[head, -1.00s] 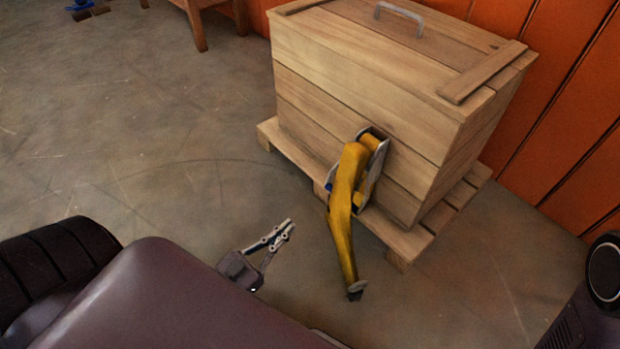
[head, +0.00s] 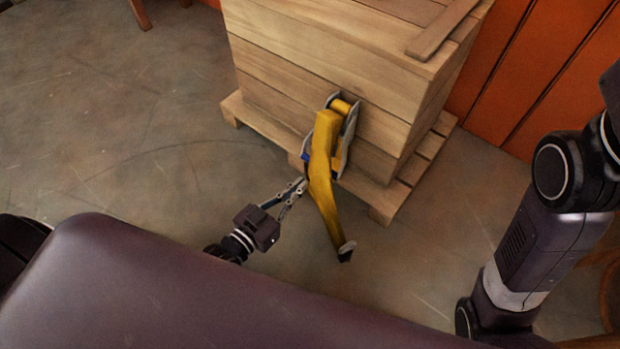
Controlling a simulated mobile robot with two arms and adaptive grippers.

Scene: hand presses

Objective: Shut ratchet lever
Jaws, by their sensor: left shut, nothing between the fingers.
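The ratchet lever (head: 321,177) is a long yellow handle on a grey metal bracket (head: 349,125) at the front of the wooden crate. It hangs out and downward from the bracket, its dark tip (head: 346,251) low and away from the crate. My left gripper (head: 301,186) is shut and empty, just left of the lever's middle. Its fingertips are very close to the lever; I cannot tell whether they touch. A bit of blue shows behind the lever. Of my right arm only links show at the right; its gripper is out of view.
The wooden crate (head: 300,60) stands on a wooden pallet (head: 262,124) against an orange wall (head: 521,75). The grey floor (head: 100,120) to the left is clear. A wooden leg (head: 140,13) shows at the top left.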

